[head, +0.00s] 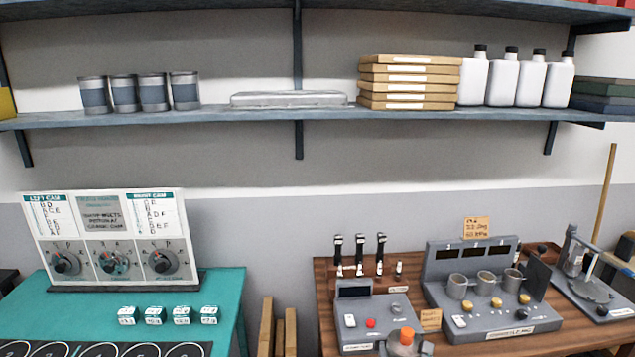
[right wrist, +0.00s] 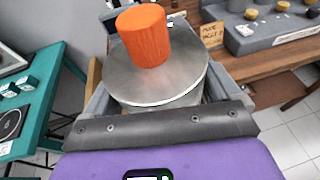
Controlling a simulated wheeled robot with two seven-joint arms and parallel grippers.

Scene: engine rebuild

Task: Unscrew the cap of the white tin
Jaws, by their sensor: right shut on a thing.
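The tin (right wrist: 180,88) shows a round silvery-grey top in the right wrist view, with a ridged orange cap (right wrist: 143,36) standing on it. In the head view the same orange cap (head: 407,336) shows at the bottom edge, in front of the wooden bench. My right gripper (head: 405,347) is shut on the tin, with one grey finger on each side of it below the top. The cap is clear of the fingers. Most of the tin's side is hidden by my gripper, so its white colour does not show. My left gripper is not in view.
A wooden bench (head: 329,300) with grey test devices (head: 375,318) stands behind the tin. A green table (head: 228,290) with a dial board (head: 110,238) is at the left. A shelf (head: 220,117) above holds cans, boxes and white bottles (head: 502,82).

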